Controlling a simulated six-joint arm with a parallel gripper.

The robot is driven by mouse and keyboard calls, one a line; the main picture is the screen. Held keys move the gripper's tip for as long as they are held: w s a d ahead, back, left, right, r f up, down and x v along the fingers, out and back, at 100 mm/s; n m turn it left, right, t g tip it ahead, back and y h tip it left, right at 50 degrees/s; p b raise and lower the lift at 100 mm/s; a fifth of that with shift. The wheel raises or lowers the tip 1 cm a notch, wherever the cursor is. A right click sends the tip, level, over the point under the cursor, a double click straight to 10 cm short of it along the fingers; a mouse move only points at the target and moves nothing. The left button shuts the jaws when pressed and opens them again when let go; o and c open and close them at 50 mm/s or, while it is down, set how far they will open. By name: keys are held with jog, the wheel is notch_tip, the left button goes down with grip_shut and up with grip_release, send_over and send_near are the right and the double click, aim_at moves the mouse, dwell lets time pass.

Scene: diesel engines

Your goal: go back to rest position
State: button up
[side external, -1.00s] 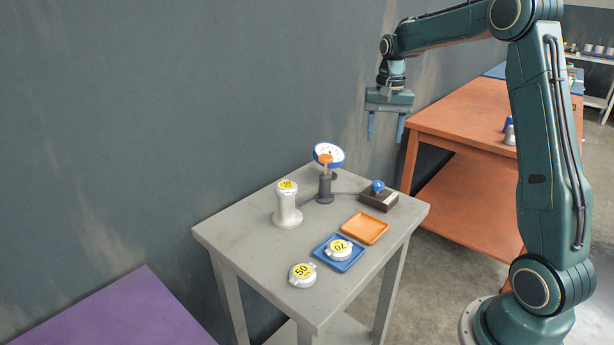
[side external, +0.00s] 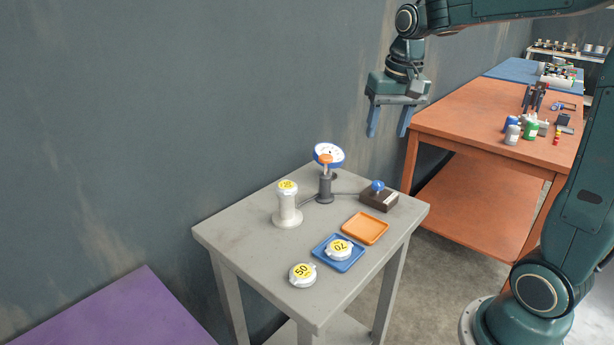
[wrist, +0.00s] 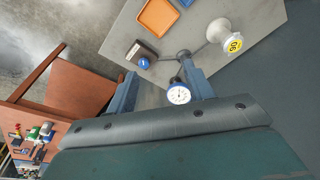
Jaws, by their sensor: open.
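My gripper (side external: 388,122) is open and empty, with its blue fingers pointing down. In the side view it hangs in the air above the far right of the grey table (side external: 240,232), clear of everything on it. In the wrist view my gripper (wrist: 160,92) has its two fingers spread apart with nothing held between them.
An orange bench (side external: 460,115) stands behind.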

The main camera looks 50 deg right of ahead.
jog(key=s+a+f+n+t, duration=0.1)
jog(key=s+a+n+t, duration=0.1)
jog(key=s+a, duration=0.4)
jog(key=s+a+n+t, duration=0.1)
jog(key=s+a+n, duration=0.4)
jog(key=s, duration=0.5)
jog(key=shift+s+a+f+t+y, duration=0.3)
jog(key=shift+s+a+f+t, duration=0.1)
jog(key=shift+a, duration=0.1)
